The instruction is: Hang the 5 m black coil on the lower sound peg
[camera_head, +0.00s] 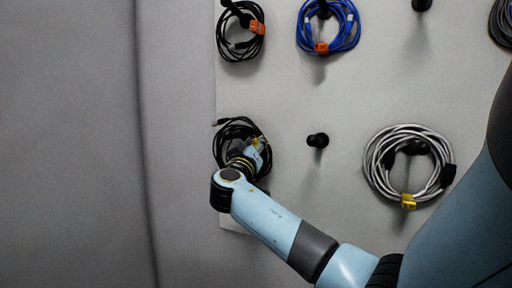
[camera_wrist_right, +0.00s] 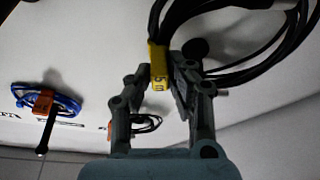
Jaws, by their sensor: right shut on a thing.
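The black coil (camera_head: 238,133) with a yellow tag is at the lower left of the pegboard in the head view. It also shows as thick dark loops (camera_wrist_right: 240,75) at the top of the right wrist view. My right gripper (camera_head: 256,150) is shut on the coil at its yellow tag (camera_wrist_right: 158,66), which reads 5. A dark round peg end (camera_wrist_right: 195,48) shows beside the loops in the wrist view. The gripper hides part of the coil in the head view, and I cannot tell whether the loops are around a peg. My left gripper is not in view.
A black coil (camera_head: 240,42) and a blue coil (camera_head: 328,38), both orange-tagged, hang above. A silver-grey coil (camera_head: 392,187) with a yellow tag hangs lower right. A bare peg (camera_head: 318,140) stands between it and my gripper; another bare peg (camera_head: 421,4) is at the top.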

